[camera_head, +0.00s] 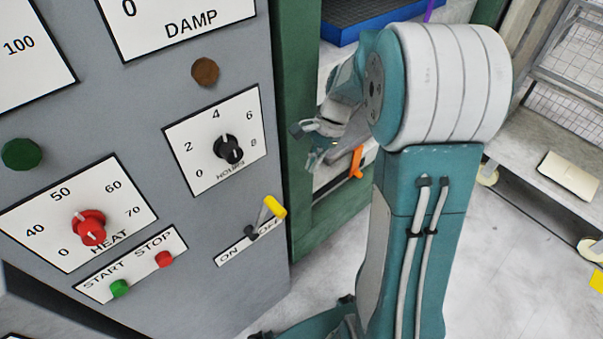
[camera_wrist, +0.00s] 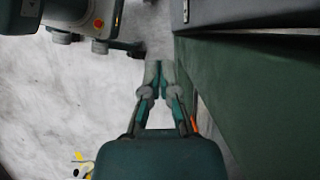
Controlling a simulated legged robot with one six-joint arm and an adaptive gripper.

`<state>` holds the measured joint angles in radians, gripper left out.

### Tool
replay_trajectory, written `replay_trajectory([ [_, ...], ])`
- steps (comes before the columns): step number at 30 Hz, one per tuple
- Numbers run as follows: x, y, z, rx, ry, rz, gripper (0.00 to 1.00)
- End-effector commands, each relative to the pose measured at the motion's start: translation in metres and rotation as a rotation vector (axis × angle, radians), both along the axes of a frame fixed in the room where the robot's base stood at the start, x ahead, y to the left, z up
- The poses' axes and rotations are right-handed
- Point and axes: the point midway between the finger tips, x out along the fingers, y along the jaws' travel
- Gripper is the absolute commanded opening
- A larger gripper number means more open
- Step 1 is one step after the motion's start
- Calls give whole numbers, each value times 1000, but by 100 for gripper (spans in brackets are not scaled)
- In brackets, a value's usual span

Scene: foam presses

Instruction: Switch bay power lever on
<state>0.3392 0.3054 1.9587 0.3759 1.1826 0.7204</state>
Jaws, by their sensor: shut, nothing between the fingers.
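The power lever (camera_head: 273,208) has a yellow tip and a grey shaft. It sits low on the grey panel in the camera_head view, above a white plate (camera_head: 228,256) marked ON at left and OFF at right. It leans toward the OFF side. My gripper (camera_wrist: 159,64) shows in the wrist view with its fingertips together and nothing between them, above the floor and left of a dark green surface. In the camera_head view my gripper is partly hidden by my wrist and lies to the right of the panel, apart from the lever.
The grey panel also holds a black HOURS knob (camera_head: 229,149), a red HEAT knob (camera_head: 89,227), a green START button (camera_head: 119,288) and a red STOP button (camera_head: 163,259). A green post (camera_head: 294,90) stands at the panel's right edge. An orange item (camera_head: 357,162) is behind my arm.

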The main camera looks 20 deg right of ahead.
Motion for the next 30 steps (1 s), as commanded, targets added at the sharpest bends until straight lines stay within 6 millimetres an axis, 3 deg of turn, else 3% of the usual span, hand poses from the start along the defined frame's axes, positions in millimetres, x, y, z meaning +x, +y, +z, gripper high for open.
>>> replay_trajectory([
  [13,-12,36,-77,1,5,2,0],
  [21,-22,68,-67,-1,-1,3,0],
  [30,-23,72,-66,0,0,0,0],
])
